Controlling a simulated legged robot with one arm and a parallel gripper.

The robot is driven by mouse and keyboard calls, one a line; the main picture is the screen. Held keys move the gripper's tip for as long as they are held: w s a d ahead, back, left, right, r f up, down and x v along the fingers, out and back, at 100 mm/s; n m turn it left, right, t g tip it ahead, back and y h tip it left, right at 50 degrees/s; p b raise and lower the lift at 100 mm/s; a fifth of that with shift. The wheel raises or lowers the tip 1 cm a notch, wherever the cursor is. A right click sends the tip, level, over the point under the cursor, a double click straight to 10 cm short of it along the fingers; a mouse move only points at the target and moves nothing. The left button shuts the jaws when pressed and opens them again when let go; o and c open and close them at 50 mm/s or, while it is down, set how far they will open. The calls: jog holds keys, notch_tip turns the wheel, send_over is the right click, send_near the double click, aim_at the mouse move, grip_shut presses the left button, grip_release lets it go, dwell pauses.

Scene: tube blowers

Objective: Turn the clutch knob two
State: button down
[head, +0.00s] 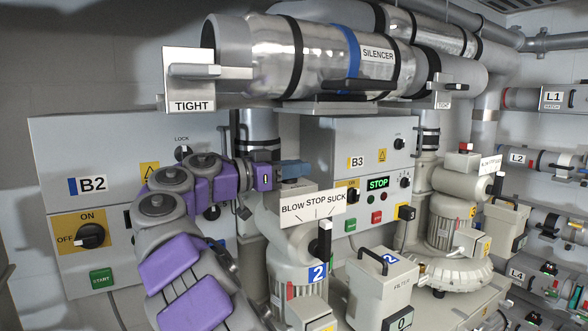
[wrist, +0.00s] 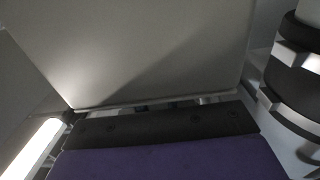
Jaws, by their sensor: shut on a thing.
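My purple arm reaches up from the bottom of the head view to the gap between panel B2 (head: 110,215) and panel B3 (head: 330,140). At its end, my gripper (head: 291,172) is beside the blower marked 2 (head: 298,275), just above the BLOW STOP SUCK sign (head: 313,206). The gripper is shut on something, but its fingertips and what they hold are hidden. No clutch knob can be made out there. In the wrist view, my gripper's dark edge and purple body lie against or close under a large grey face (wrist: 140,50); contact cannot be told.
The silencer pipe (head: 320,55) and its TIGHT plate (head: 190,85) hang above my arm. A filter box (head: 382,285) is in front. In the wrist view, a dark-banded cylinder (wrist: 295,90) is close on the right.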

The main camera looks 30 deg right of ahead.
jog(key=shift+f+t+b, duration=0.1)
jog(key=shift+t+b, duration=0.2)
jog(key=shift+b, duration=0.5)
jog(key=n+t+b, duration=0.2)
jog(key=t+b, duration=0.1)
jog(key=b, duration=0.2)
jog(key=shift+f+n+y, duration=0.1)
jog(key=shift+n+y, duration=0.2)
jog(key=n+t+b, duration=0.1)
jog(key=t+b, duration=0.1)
jog(key=n+t+y+b, duration=0.1)
jog(key=t+b, duration=0.1)
jog(key=shift+w+a+y, duration=0.1)
jog(key=shift+w+y, duration=0.05)
jog(key=shift+y, duration=0.15)
jog(key=shift+w+r+n+t+y+b, duration=0.1)
jog(key=shift+n+t+y+b, duration=0.3)
jog(key=shift+n+t+b, duration=0.25)
jog(key=shift+w+r+n+t+y+b, duration=0.1)
jog(key=shift+n+t+y+b, duration=0.3)
jog(key=shift+n+t+b, duration=0.25)
jog(key=shift+a+r+t, duration=0.1)
jog(key=shift+t, duration=0.3)
jog(key=c, duration=1.4)
grip_release()
jog(key=o, duration=0.3)
jog(key=shift+w, duration=0.25)
jog(key=shift+s, duration=0.15)
